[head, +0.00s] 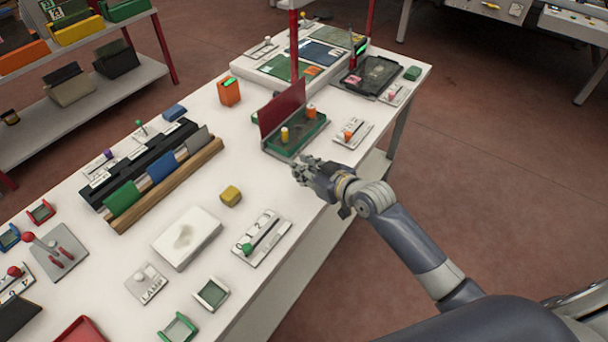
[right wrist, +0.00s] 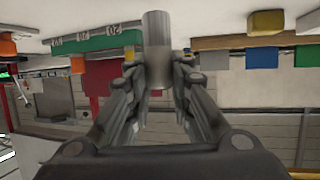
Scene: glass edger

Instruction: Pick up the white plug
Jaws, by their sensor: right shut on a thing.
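My right gripper (head: 304,170) is at the table's right edge, just in front of the green tray (head: 284,154) with the red upright panel. In the right wrist view my right gripper (right wrist: 158,68) is shut on a plain cylinder, the white plug (right wrist: 156,28), which looks light grey in the shade. The plug sticks out beyond the fingertips, and its other end shows between the fingers. In the head view I cannot make the plug out against the grey fingers. My left gripper is not in view.
A yellow peg (head: 284,135) and an orange peg (head: 311,111) stand in the green tray. A small panel with an orange knob (head: 348,135) lies to its right. A yellow block (head: 231,195) and a lever panel (head: 262,238) lie nearer. Bare table lies between the block and the tray.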

